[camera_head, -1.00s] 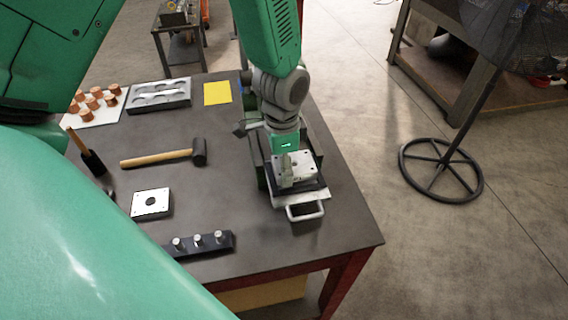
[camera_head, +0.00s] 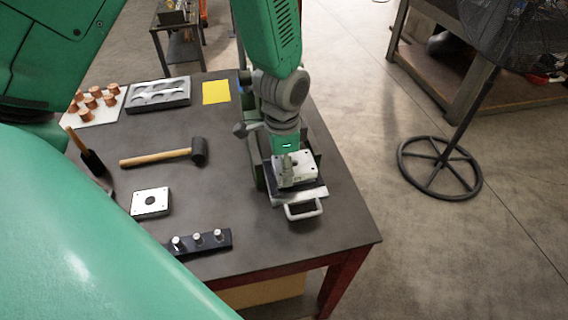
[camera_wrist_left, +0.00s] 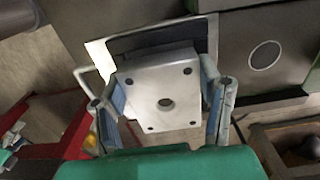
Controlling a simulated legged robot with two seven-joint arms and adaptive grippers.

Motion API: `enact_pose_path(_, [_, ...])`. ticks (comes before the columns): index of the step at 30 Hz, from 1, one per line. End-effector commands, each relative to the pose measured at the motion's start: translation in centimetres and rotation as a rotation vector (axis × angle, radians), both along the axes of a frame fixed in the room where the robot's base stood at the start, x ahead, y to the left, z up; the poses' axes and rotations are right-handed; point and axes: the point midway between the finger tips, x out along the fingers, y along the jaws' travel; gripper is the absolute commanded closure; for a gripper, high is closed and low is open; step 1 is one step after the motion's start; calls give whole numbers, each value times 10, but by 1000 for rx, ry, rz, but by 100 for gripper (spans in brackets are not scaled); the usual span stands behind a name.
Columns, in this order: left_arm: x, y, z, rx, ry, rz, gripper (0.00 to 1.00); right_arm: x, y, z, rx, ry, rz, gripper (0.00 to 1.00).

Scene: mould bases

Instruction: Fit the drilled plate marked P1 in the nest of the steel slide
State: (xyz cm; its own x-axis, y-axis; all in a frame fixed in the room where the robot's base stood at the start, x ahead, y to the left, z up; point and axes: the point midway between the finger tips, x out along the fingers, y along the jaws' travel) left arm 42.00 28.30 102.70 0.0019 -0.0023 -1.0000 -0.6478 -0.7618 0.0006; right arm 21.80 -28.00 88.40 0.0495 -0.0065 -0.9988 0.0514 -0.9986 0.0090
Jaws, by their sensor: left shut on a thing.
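My left gripper (camera_head: 289,162) is shut on a light grey drilled plate (camera_head: 298,171), with one finger on each side. In the left wrist view the held plate (camera_wrist_left: 160,98) has a centre hole and small corner holes; no P1 mark is readable. The steel slide (camera_head: 312,193), with a loop handle (camera_head: 303,210), lies under the plate. In the wrist view the slide's dark recess (camera_wrist_left: 158,38) shows beyond the plate's edge. The plate appears over or close above the recess and slightly offset; contact is unclear. My right gripper is not in view.
Another plate with a dark centre hole (camera_head: 150,202) lies on the table (camera_head: 240,215). A mallet (camera_head: 165,157), a dark block with three pins (camera_head: 200,241), a yellow sheet (camera_head: 216,92), a grey tray (camera_head: 158,94) and copper pieces (camera_head: 93,98) lie around. The table's right edge is near the slide.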

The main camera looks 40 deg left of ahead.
Motion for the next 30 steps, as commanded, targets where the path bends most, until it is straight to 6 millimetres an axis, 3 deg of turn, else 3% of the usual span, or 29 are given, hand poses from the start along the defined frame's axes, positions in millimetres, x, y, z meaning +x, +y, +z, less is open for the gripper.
enact_pose_path(30, [1,0,-10,-1,-2,0,85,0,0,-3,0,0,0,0])
